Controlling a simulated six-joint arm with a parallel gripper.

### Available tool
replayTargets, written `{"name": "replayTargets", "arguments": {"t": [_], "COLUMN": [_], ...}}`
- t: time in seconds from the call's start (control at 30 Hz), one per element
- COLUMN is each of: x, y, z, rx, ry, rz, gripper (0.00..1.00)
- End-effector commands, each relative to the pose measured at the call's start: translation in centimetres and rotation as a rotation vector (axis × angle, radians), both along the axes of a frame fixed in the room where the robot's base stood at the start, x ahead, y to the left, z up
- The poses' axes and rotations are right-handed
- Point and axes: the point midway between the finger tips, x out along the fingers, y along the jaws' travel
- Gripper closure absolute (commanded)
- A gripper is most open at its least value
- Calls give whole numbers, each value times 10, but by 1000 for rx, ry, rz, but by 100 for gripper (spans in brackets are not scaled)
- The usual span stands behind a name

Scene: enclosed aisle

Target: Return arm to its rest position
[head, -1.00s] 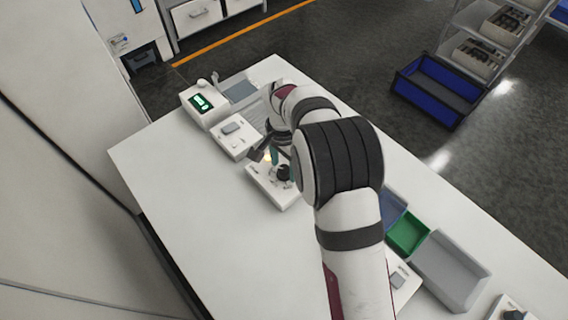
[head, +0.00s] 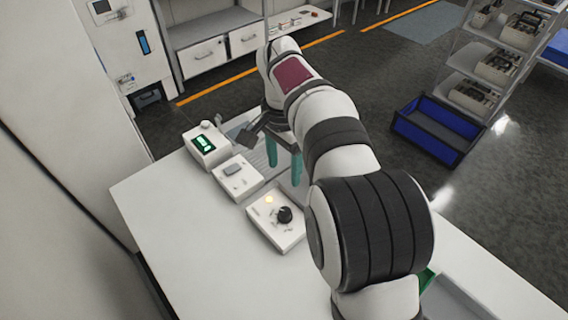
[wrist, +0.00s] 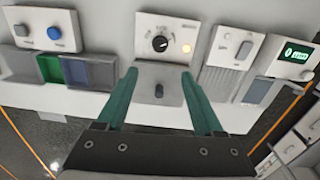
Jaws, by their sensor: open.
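My arm reaches over the white table in the head view, with the white and black links raised. My gripper (head: 285,160) has teal fingers pointing down, spread apart and empty, above the far part of the table. In the wrist view my gripper (wrist: 160,112) is also open, with nothing between the fingertips. Ahead of it is a white box with a black knob (head: 284,214) and a lit yellow lamp; the knob shows in the wrist view (wrist: 160,43) with its white pointer line. The fingers look apart from the box.
A switch box (head: 237,178) and a box with a green display (head: 206,145) stand in a row on the table (head: 190,235). In the wrist view, a blue button (wrist: 54,33) and a green bin (wrist: 49,69) lie left. A blue crate (head: 437,130) sits on the floor.

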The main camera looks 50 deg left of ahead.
Motion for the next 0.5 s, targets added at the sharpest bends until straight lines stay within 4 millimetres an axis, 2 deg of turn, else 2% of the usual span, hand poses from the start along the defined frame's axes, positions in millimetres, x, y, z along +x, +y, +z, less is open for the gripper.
{"name": "replayTargets", "arguments": {"t": [0.4,0.47,0.5], "x": [1,8,17], "y": [-1,-13,-30], "z": [1,7,15], "rx": [0,3,7], "ry": [0,3,7], "rz": [-2,-16,-34], "gripper": [31,31,31]}}
